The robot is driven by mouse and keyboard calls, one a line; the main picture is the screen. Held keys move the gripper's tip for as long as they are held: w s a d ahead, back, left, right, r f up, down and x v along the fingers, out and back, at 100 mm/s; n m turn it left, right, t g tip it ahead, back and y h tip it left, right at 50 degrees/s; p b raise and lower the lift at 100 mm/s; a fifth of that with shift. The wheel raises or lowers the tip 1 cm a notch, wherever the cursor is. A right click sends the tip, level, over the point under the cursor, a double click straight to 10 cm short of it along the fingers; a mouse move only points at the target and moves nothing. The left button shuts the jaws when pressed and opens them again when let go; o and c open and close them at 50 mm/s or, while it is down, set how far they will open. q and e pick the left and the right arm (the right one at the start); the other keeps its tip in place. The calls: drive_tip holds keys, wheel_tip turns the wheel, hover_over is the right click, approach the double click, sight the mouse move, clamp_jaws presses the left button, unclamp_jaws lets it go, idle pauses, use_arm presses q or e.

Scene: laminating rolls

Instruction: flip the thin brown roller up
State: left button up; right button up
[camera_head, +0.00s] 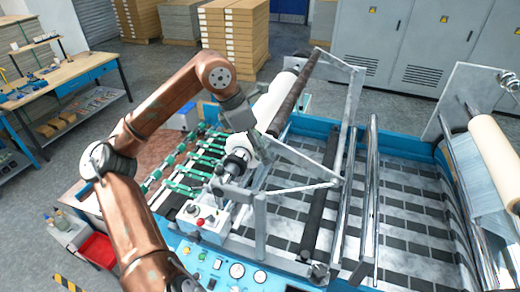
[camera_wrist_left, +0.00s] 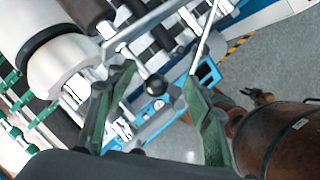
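The thin brown roller (camera_head: 297,90) runs slanted across the laminating machine in the head view, beside a thick white roll (camera_head: 272,100). A dark brown roller end, likely the same roller, shows at the top of the left wrist view (camera_wrist_left: 87,12). My left gripper (camera_head: 252,134) is at the near end of the rollers; its fingertips are hard to see there. In the left wrist view its two green fingers (camera_wrist_left: 152,92) stand apart, with a dark ball knob (camera_wrist_left: 154,86) between them, not visibly clamped. A small dark claw, seemingly my right gripper (camera_wrist_left: 259,96), shows at right, too small to read.
Metal frame bars (camera_head: 346,135) stand right of the brown roller. A control box (camera_head: 202,222) with buttons and a blue gauge panel (camera_head: 235,270) lie in front. Green-clipped bars (camera_head: 195,165) are at left. A workbench (camera_head: 60,80) stands farther left, with open floor between.

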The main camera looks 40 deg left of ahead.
use_arm(q)
drive_tip(key=shift+s+a+f, duration=0.15)
drive_tip(key=shift+a+f, duration=0.1)
drive_tip(key=shift+a, duration=0.05)
drive_tip(key=shift+r, duration=0.45)
drive_tip(key=v, duration=1.1)
drive_tip(key=shift+a, duration=0.2)
drive_tip(key=shift+s, duration=0.1)
